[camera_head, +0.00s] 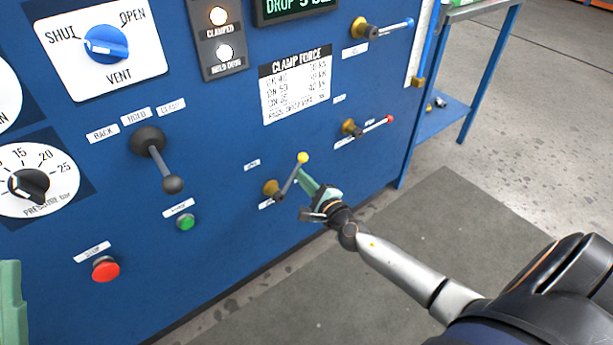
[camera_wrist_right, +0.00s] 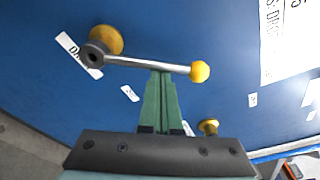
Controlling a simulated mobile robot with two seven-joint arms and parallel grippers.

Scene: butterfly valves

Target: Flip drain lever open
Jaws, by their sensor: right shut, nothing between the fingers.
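The drain lever is a thin metal rod with a yellow ball tip (camera_head: 302,158) on a brass valve body (camera_head: 271,188), low on the blue panel. In the head view its rod slants up to the right. In the right wrist view the lever (camera_wrist_right: 150,64) runs across, with its ball at the right and a partly hidden label starting "DR" beside its pivot. My right gripper (camera_head: 304,176) is shut and empty, its green fingertips (camera_wrist_right: 162,76) right at the rod near the ball. I cannot tell whether they touch. A green part of my left gripper (camera_head: 10,300) shows at the lower left edge.
Two other small levers, one blue-tipped (camera_head: 408,22) and one red-tipped (camera_head: 388,120), sit above right. A black-knobbed lever (camera_head: 160,165), a green button (camera_head: 185,222) and a red button (camera_head: 106,270) are to the left. A blue stand (camera_head: 440,115) is at the right; the floor before the panel is clear.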

